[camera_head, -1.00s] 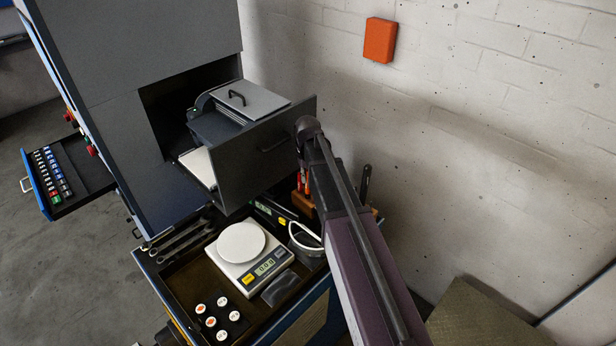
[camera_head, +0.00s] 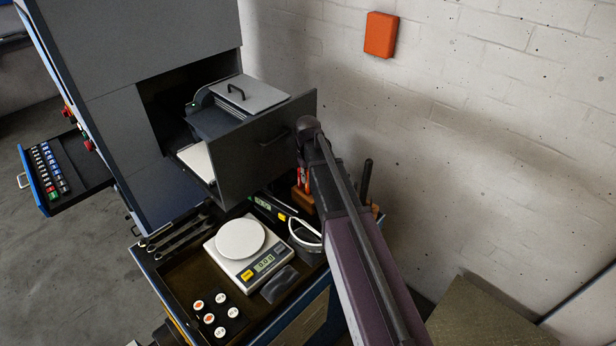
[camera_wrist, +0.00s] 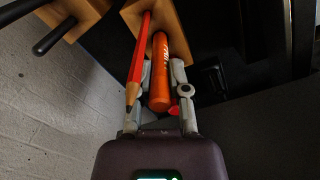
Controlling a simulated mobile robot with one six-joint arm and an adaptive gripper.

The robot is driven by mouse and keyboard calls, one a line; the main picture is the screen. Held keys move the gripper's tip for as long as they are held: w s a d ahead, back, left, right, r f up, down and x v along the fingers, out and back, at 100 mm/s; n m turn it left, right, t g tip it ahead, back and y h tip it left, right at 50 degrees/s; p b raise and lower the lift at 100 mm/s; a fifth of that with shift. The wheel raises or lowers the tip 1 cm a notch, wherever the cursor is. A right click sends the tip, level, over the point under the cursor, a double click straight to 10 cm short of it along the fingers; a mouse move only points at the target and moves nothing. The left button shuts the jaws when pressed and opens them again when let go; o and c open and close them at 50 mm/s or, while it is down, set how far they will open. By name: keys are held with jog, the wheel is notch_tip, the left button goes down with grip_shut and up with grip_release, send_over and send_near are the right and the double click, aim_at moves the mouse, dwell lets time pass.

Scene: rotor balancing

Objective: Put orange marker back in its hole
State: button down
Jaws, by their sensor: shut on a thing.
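The orange marker (camera_wrist: 160,80) is between the two fingers of my gripper (camera_wrist: 162,70) in the wrist view, and my gripper is shut on it. Its far end meets the wooden block (camera_wrist: 181,36); how deep it sits there I cannot tell. A red pencil (camera_wrist: 141,55) with a bare wood tip stands close beside the marker on the left, in front of the left finger.
Another wooden piece with dark handles (camera_wrist: 57,36) is left of the block, near the wall. The dark open drawer (camera_head: 262,150) is close to my arm. A scale (camera_head: 242,246), a white-rimmed cup (camera_head: 305,238) and several round white-topped pieces (camera_head: 220,331) are on the cart.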

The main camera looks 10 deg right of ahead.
jog(key=shift+f, duration=0.3)
jog(key=c, duration=0.5)
grip_release()
jog(key=shift+c, duration=0.2)
jog(key=shift+r, duration=0.15)
